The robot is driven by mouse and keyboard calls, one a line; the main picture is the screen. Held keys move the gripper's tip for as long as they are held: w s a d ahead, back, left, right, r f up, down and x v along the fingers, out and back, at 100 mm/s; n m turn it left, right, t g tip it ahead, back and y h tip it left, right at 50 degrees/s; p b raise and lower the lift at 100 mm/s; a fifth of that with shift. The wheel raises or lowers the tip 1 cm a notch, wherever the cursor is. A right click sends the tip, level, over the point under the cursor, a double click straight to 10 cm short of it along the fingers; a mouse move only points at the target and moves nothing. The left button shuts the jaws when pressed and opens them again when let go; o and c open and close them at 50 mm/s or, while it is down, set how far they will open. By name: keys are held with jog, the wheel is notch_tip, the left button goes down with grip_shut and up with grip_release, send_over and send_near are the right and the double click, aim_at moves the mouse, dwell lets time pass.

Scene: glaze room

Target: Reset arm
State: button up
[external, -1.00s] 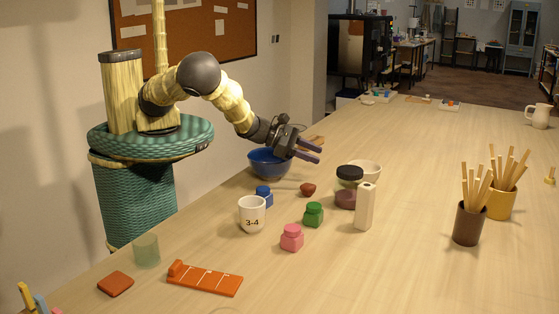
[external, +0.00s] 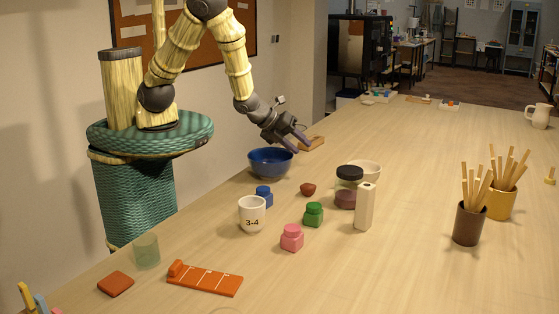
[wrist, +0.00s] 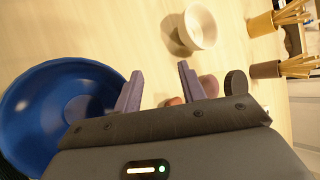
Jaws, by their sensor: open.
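My gripper (external: 299,145) is open and empty in the external view, held in the air above and just behind the blue bowl (external: 270,163). My arm is bent upward at the elbow. In the wrist view my gripper's two purple fingers (wrist: 157,90) are apart with nothing between them. The blue bowl also shows at the left of the wrist view (wrist: 40,105), beside the left finger. A cream bowl (wrist: 200,27) lies beyond the fingertips there.
Brush pots (external: 468,225) stand at the right. The far table middle is clear.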

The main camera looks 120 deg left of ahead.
jog(key=s+d+r+n+g+h, duration=0.2)
jog(key=s+d+r+n+h, duration=0.1)
jog(key=s+d+n, duration=0.3)
jog(key=s+d+r+n+g+h+b, duration=0.1)
jog(key=s+d+r+n, duration=0.4)
jog(key=d+n, duration=0.5)
jog(key=shift+s+d+r+n+g+h, duration=0.15)
jog(key=shift+s+d+n+g+h, duration=0.1)
jog(key=shift+s+n+g+h, duration=0.55)
jog(key=shift+w, duration=0.25)
dwell(0.7)
